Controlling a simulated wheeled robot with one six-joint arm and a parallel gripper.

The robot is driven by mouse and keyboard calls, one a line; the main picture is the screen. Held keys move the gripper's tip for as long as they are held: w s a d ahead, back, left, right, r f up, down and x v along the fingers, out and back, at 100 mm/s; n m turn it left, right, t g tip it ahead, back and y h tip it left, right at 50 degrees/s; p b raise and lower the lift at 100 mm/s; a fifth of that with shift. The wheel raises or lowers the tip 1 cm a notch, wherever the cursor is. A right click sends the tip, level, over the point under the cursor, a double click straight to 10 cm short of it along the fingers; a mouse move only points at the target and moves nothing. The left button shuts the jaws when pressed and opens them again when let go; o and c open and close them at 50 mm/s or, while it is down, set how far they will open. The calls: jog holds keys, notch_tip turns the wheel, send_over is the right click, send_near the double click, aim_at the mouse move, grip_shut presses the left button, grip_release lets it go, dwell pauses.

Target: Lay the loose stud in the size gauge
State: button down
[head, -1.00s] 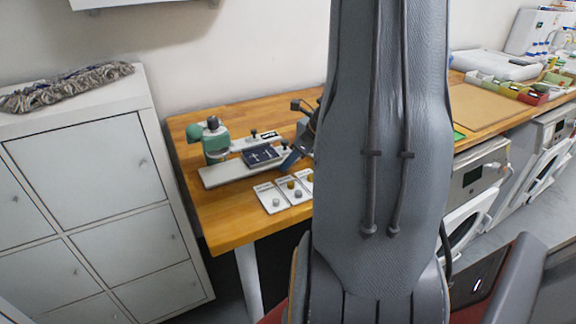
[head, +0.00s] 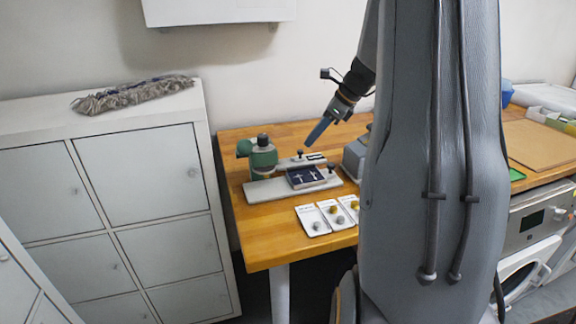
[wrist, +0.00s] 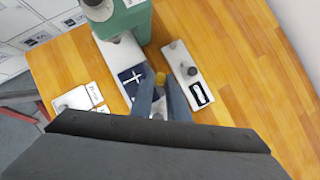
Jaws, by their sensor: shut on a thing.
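My gripper (head: 318,134) is raised above the workbench, with its blue fingers pointing down and left. In the wrist view the fingers (wrist: 160,88) are closed around a small yellow-gold piece, seemingly the loose stud (wrist: 160,79). In the head view the stud is too small to make out. Below is a dark blue tray (head: 306,178) with silver T-shaped pieces or marks, also in the wrist view (wrist: 129,78). Beside it is a pale plate with a black knob and a black-framed slot (wrist: 190,75). I cannot tell which of these is the size gauge.
A green press (head: 262,156) stands on a pale base left of the tray. White cards (head: 313,220) with silver and gold studs lie near the bench's front edge. A grey device (head: 354,158) stands right of the tray. Bare wood (wrist: 250,60) is free beyond the slotted plate.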

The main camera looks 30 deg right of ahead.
jog(key=w+a+n+g+y, duration=0.2)
jog(key=w+n, duration=0.3)
jog(key=w, duration=0.5)
jog(key=f, duration=0.3)
jog(key=f+p, duration=0.1)
jog(key=f, duration=0.2)
jog(key=f+p, duration=0.1)
jog(key=f, duration=0.3)
jog(key=shift+w+f, duration=0.1)
jog(key=shift+w, duration=0.15)
jog(key=shift+f, duration=0.1)
jog(key=shift+f, duration=0.1)
jog(key=c, duration=1.7)
grip_release()
